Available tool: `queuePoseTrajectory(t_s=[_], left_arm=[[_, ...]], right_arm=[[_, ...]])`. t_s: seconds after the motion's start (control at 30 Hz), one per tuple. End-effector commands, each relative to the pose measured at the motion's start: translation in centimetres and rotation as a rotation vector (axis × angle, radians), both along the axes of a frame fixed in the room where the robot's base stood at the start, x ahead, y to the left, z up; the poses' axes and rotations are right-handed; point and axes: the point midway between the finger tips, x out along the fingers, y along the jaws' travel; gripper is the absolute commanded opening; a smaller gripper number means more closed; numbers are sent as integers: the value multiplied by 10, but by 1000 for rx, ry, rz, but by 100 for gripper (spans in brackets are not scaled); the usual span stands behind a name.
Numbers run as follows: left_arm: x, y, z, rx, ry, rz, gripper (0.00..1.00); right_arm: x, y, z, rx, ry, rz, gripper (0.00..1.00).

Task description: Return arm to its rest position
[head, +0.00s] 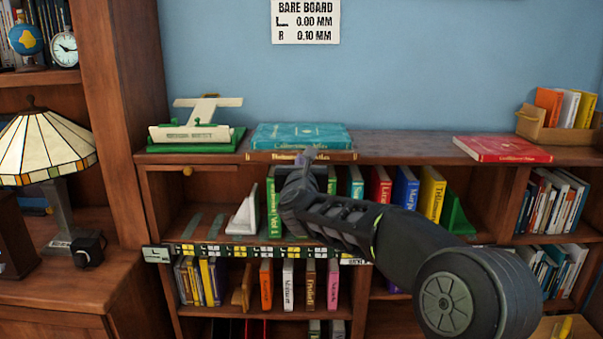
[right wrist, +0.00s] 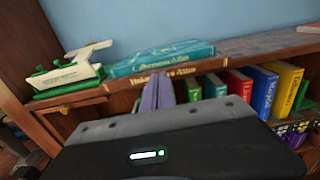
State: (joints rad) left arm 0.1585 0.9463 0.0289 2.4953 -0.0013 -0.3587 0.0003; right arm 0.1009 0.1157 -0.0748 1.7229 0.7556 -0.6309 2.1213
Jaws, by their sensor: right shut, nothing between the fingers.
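My right arm reaches in from the lower right of the head view. My right gripper (head: 308,156) is shut and empty in front of the bookcase, overlapping the front edge of a brown book (head: 335,155) in the picture. In the right wrist view its two purple fingers (right wrist: 157,92) are together, below the teal atlas (right wrist: 165,57) that lies on the brown book. I cannot tell whether the fingertips touch anything. My left gripper is not in view.
Upright books, including a red one (head: 380,187) and a yellow one (head: 431,194), stand in the shelf behind my arm. A white bookend (head: 244,212) stands left. A red atlas (head: 502,149) lies on top at right. A lamp (head: 46,150) stands far left.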

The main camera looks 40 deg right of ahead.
Motion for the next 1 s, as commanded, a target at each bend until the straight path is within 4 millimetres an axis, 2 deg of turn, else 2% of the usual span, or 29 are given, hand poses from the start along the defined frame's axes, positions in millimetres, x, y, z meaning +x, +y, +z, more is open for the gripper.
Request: queuePoseTrajectory(t_s=[0.2,0.77,0.87,1.0], left_arm=[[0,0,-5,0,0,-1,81],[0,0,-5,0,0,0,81],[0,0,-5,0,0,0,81],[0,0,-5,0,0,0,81]], right_arm=[[-14,10,-1,1,1,0,0],[-14,10,0,-3,3,-1,0],[-13,10,0,-34,28,0,0],[-11,14,-1,-185,135,17,0]])
